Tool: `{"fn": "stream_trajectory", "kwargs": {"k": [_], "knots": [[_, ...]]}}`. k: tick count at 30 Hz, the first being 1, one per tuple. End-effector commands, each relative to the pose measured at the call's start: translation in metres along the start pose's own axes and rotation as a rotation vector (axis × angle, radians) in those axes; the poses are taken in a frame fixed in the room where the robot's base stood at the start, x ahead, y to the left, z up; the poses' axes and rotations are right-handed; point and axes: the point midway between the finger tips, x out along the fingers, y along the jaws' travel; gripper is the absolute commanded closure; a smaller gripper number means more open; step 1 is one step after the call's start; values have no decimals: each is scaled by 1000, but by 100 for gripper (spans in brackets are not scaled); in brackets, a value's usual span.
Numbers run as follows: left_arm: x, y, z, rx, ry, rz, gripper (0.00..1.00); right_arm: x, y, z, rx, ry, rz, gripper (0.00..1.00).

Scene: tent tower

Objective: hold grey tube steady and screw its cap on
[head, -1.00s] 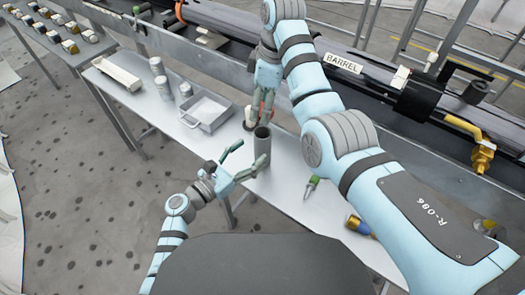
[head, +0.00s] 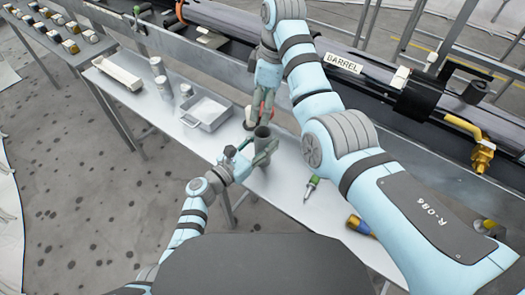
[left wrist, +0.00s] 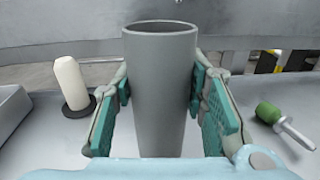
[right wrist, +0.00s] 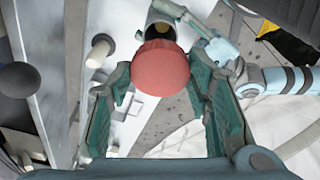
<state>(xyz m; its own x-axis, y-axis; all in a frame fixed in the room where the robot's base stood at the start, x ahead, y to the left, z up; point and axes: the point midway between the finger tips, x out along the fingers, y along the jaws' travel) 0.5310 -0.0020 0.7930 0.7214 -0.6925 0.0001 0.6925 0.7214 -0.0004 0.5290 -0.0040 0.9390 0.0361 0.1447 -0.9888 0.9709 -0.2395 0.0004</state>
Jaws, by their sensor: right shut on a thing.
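The grey tube (head: 262,142) stands upright on the bench with its open mouth up. It fills the middle of the left wrist view (left wrist: 160,85). My left gripper (head: 262,154) has one finger on each side of the tube. The pads look very close to its wall, but I cannot tell whether they press on it. My right gripper (right wrist: 160,95) is shut on a round red cap (right wrist: 160,68). In the head view it points down above and slightly behind the tube. In the right wrist view the cap partly covers the tube (right wrist: 162,22). The cap is apart from the tube.
A white cylinder on a dark base (left wrist: 68,82) stands close to the tube. A green-handled screwdriver (head: 312,187) and a blue-and-gold object (head: 359,225) lie to the right. A grey tray (head: 207,111), metal cans (head: 158,67) and a cream trough (head: 118,72) are at left.

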Motion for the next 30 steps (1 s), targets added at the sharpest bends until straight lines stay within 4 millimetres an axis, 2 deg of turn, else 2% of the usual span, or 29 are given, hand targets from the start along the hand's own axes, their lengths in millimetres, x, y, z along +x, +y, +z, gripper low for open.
{"fn": "stream_trajectory", "kwargs": {"k": [1,3,8,18,30], "knots": [[0,0,0,0,0,0,89,0,0,0,0,0,0,67],[0,0,0,0,0,0,100,0,0,0,0,0,0,67],[0,0,0,0,0,0,100,3,0,0,0,0,-1,67],[0,0,0,0,0,0,100,47,0,8,0,-1,2,67],[0,0,0,0,0,0,100,49,0,8,-1,-1,3,67]]}}
